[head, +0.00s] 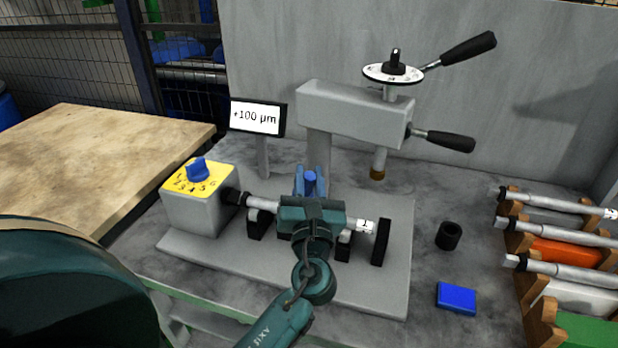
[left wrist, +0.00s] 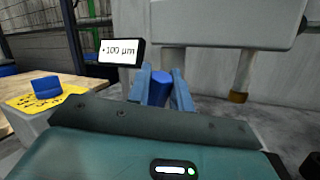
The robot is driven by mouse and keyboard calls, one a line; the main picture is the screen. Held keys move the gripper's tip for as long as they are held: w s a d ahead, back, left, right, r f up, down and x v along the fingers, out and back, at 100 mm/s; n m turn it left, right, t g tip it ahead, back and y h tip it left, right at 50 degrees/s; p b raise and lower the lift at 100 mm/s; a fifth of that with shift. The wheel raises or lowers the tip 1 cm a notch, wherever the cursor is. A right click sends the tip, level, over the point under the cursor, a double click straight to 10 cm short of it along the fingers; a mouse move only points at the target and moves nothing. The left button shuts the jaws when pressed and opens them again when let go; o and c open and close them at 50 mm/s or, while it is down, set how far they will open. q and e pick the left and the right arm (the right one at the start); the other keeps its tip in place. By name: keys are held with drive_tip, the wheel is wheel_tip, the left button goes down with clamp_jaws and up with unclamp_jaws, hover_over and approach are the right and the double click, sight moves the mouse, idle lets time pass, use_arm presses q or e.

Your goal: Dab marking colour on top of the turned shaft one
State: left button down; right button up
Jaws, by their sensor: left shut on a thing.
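The turned shaft one (head: 365,226), light grey with a white label reading 1 at its right end, lies across black supports on the grey fixture plate. My left gripper (head: 311,180) is above and behind the middle of this shaft, and its body hides that stretch. It is shut on a blue marker (head: 310,177), a short blue cylinder between the two fingers. The marker also shows in the left wrist view (left wrist: 160,88). Its lower end is hidden, so I cannot tell whether it touches the shaft. My right gripper is not in view.
A grey box (head: 192,213) with a yellow dial and blue knob stands left. The display (head: 256,117) reads +100 µm. The measuring head (head: 355,113) overhangs behind. A black ring-like cup (head: 448,235), blue block (head: 456,297) and shaft rack (head: 540,300) lie right.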

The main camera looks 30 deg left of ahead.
use_arm(q)
wheel_tip(320, 180, up, 2)
drive_tip(key=shift+p, duration=0.8)
wheel_tip(320, 180, up, 3)
drive_tip(key=p, duration=0.3)
drive_tip(key=shift+f, duration=0.1)
drive_tip(key=shift+r+p, duration=0.9)
drive_tip(key=shift+p, duration=0.05)
drive_tip(key=shift+r, duration=0.2)
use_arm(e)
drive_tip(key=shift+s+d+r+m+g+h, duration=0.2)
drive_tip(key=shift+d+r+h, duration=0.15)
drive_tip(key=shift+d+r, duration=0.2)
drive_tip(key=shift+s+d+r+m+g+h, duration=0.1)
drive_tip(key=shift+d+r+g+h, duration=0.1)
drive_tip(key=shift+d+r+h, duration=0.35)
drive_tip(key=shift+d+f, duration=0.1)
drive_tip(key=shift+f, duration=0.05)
